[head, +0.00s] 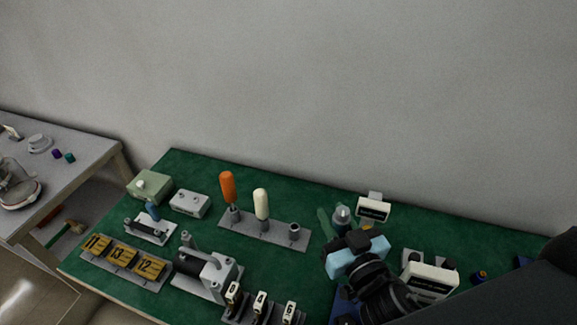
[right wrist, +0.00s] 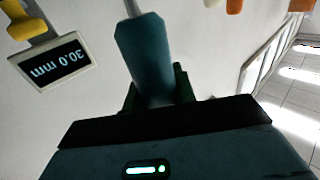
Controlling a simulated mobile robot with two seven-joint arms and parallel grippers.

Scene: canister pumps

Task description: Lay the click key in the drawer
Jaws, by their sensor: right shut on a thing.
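My right gripper (head: 345,224) is over the right half of the green bench and is shut on a teal handle, which I take to be the click key (head: 342,216). In the right wrist view the fingers (right wrist: 156,92) close on the lower part of this click key's handle (right wrist: 144,48), and a thin pale metal shaft runs out of its far end. The rest of the shaft is cut off by the frame. I cannot make out a drawer in either view. My left gripper is not in view.
A white display (head: 373,209) stands just beyond the gripper; in the right wrist view the display (right wrist: 56,60) reads 30.0 mm. A grey rack (head: 276,235) with orange and cream handles stands to the left. A numbered block row (head: 122,258) lies at the front left.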

